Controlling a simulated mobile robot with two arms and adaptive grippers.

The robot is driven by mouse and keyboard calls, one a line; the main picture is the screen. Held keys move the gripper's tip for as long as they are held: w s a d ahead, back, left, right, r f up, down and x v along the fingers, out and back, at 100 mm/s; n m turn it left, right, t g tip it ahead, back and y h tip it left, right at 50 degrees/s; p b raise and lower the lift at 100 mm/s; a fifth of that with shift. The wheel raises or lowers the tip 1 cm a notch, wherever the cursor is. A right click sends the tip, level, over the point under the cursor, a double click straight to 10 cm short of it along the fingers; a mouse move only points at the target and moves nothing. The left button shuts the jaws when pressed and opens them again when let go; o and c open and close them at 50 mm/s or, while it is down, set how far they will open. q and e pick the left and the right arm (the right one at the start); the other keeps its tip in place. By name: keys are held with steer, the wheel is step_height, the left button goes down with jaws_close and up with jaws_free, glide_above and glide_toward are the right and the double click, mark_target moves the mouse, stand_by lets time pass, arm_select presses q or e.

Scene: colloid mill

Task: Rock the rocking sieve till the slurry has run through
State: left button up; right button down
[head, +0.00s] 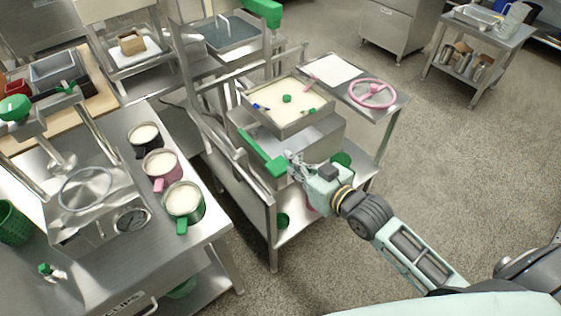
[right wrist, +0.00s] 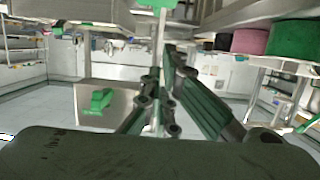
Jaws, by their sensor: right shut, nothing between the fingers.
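The rocking sieve (head: 287,122) is a square steel tray of cream slurry on the middle cart. Its surface holds a green knob and a few small blue and green bits. A green lever handle (head: 258,150) slants down at its front left. A steel pan (head: 325,133) sits under the sieve. My right gripper (head: 292,162) is shut and empty, at the lower end of the green handle. I cannot tell whether it touches the handle. In the right wrist view its fingers (right wrist: 160,95) are together, with a green piece above them. My left gripper is not in view.
Black, pink and green mugs (head: 184,199) of cream liquid stand on the left steel table beside a clamp-like machine (head: 95,195). A pink handwheel (head: 373,93) and white sheet (head: 333,68) lie at the cart's right.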

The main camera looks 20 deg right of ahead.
glide_above(280, 173)
steer(key=f, duration=0.1)
step_height(280, 173, down, 4)
steer(key=shift+r+p, duration=0.15)
steer(key=shift+p, duration=0.25)
steer(key=shift+f, duration=0.4)
